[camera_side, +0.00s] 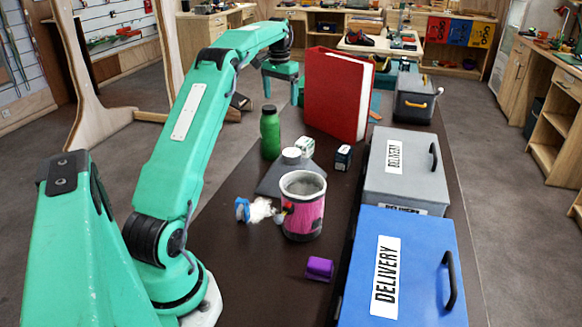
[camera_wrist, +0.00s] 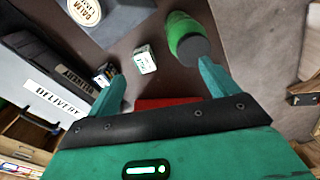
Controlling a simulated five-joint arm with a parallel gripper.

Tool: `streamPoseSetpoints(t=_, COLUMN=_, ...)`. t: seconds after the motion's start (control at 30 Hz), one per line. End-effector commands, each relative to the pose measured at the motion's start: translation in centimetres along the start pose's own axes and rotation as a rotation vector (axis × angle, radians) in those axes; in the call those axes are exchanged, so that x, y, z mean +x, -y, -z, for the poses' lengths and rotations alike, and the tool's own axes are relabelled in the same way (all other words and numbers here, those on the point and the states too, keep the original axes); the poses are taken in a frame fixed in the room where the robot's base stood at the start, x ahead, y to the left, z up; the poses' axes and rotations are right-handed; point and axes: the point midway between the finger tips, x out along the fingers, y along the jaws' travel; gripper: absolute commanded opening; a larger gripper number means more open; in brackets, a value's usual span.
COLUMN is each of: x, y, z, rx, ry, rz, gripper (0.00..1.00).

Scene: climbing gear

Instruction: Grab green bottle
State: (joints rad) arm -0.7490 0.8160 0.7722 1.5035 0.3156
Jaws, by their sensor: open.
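The green bottle (camera_side: 270,135) stands upright on the dark table in the side view, left of the small cartons. In the wrist view the bottle (camera_wrist: 185,28) appears at the top right of centre, its dark cap towards the camera, just beyond the right fingertip. My gripper (camera_side: 281,88) is above and behind the bottle in the side view, beside the red book. In the wrist view my gripper (camera_wrist: 160,85) has its fingers wide apart with nothing held between them. The bottle is outside the jaws.
A tall red book (camera_side: 335,95) stands right of my gripper. Two small cartons (camera_side: 304,147) (camera_side: 343,157) and a white-lidded tin (camera_side: 291,155) on a grey slab are near the bottle. A pink cup (camera_side: 303,210) stands nearer the front. Delivery boxes (camera_side: 405,172) line the right.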

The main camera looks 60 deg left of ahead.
Motion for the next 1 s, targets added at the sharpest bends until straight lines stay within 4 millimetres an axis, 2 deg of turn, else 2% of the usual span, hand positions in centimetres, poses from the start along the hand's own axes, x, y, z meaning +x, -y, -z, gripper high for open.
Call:
streamPoseSetpoints(t=0.03, x=1.0, y=1.2, z=0.1, rx=-0.011, ry=0.01, rz=-0.003, gripper=0.86)
streamPoseSetpoints(t=0.1, x=1.9, y=2.4, z=0.2, rx=-0.022, ry=0.021, rz=-0.006, gripper=0.86)
streamPoseSetpoints(t=0.33, x=3.7, y=4.7, z=0.1, rx=-0.04, ry=0.04, rz=-0.011, gripper=0.86)
streamPoseSetpoints(t=0.67, x=4.2, y=5.0, z=0.1, rx=-0.043, ry=0.043, rz=-0.013, gripper=0.86)
streamPoseSetpoints(t=1.0, x=6.4, y=5.0, z=0.0, rx=-0.043, ry=0.043, rz=-0.013, gripper=0.86)
